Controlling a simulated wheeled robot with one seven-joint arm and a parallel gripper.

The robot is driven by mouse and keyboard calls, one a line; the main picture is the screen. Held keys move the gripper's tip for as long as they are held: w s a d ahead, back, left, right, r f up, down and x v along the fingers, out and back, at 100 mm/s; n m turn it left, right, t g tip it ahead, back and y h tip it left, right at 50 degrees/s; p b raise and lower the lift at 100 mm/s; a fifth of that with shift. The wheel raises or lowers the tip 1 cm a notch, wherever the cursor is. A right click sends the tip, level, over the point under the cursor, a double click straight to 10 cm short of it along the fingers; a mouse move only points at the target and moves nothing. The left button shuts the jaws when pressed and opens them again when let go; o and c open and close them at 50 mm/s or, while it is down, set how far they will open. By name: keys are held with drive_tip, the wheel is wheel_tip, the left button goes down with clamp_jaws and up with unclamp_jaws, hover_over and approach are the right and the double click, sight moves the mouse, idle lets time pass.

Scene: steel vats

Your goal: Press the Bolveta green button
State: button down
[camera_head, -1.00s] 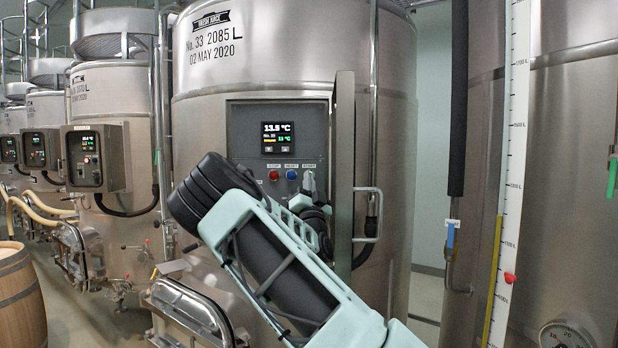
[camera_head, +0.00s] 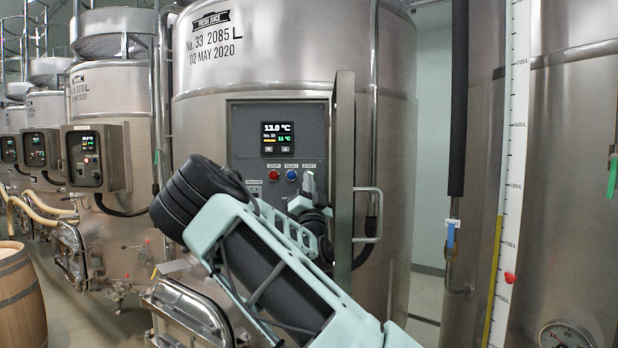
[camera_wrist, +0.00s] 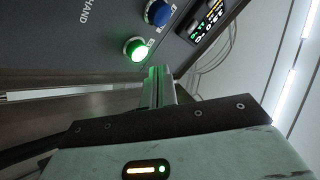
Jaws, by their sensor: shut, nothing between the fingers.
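The green button (camera_wrist: 138,50) glows on the grey control panel in the wrist view, beside a blue button (camera_wrist: 158,12). In the head view my gripper (camera_head: 308,184) covers the green button's place, under the right-hand label. The blue button (camera_head: 292,174) and a red button (camera_head: 274,175) show to its left. In the wrist view my gripper (camera_wrist: 159,75) is shut and empty. Its tips are close to the green button, a little below and right of it in the picture, with green light on them. I cannot tell whether they touch it.
The panel box (camera_head: 243,128) with its lit display (camera_head: 277,138) is on a steel vat (camera_head: 200,85). Its open door (camera_head: 344,160) stands just right of my gripper. A barrel (camera_head: 20,300) and more vats are at left.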

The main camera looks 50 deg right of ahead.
drive_tip(key=shift+s+a, duration=0.6)
drive_tip(key=shift+a, duration=0.2)
drive_tip(key=shift+s+a, duration=0.55)
drive_tip(key=shift+a, duration=0.2)
